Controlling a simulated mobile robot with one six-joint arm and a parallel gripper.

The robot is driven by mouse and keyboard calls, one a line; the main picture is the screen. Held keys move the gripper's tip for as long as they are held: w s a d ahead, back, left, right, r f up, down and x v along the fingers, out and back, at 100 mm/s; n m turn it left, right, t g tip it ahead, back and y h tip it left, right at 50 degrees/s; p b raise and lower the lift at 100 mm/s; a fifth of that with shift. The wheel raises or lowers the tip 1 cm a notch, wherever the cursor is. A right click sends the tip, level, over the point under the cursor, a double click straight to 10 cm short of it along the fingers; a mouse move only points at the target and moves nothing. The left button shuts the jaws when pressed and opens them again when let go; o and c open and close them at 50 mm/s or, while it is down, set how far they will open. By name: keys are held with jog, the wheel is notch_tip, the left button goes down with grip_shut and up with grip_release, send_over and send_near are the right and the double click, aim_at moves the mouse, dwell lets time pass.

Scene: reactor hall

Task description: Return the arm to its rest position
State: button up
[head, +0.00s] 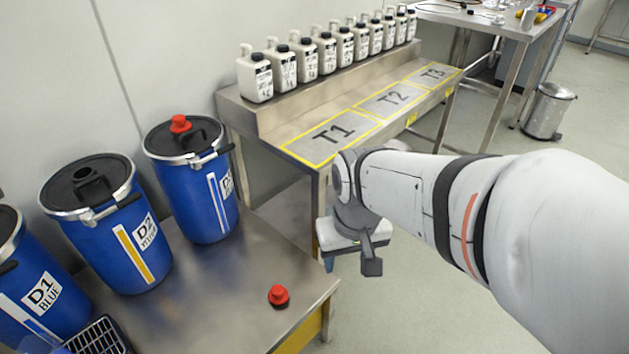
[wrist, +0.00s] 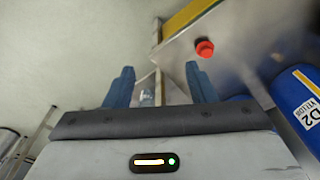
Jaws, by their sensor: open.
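My arm reaches in from the right in the head view, and my gripper (head: 328,264) hangs over the gap between the drum table and the shelf bench. In the wrist view the two blue fingers of my gripper (wrist: 160,85) stand apart with nothing held between them. The gripper is clear of the metal table (head: 235,290), just off its right edge. A red cap (head: 279,296) lies on that table near its front right corner; it also shows in the wrist view (wrist: 205,48).
Blue drums D1 (head: 40,300), D2 (head: 115,225) and a third with a red cap (head: 195,180) stand along the wall. A bench (head: 270,125) carries several white jugs (head: 283,68) above marked spots T1 to T3. A bin (head: 549,110) stands at the back right.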

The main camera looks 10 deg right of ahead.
jog(key=shift+t, duration=0.7)
jog(key=w+p+v, duration=0.2)
jog(key=p+v, duration=0.6)
jog(key=v, duration=0.1)
jog(key=w+r+p+v, duration=0.1)
jog(key=w+p+v, duration=0.1)
jog(key=p+v, duration=0.7)
jog(key=w+p+v, duration=0.2)
jog(key=p+v, duration=0.7)
jog(key=v, duration=0.1)
jog(key=shift+s+r, duration=0.1)
jog(key=shift+r, duration=0.4)
jog(key=shift+c, duration=0.3)
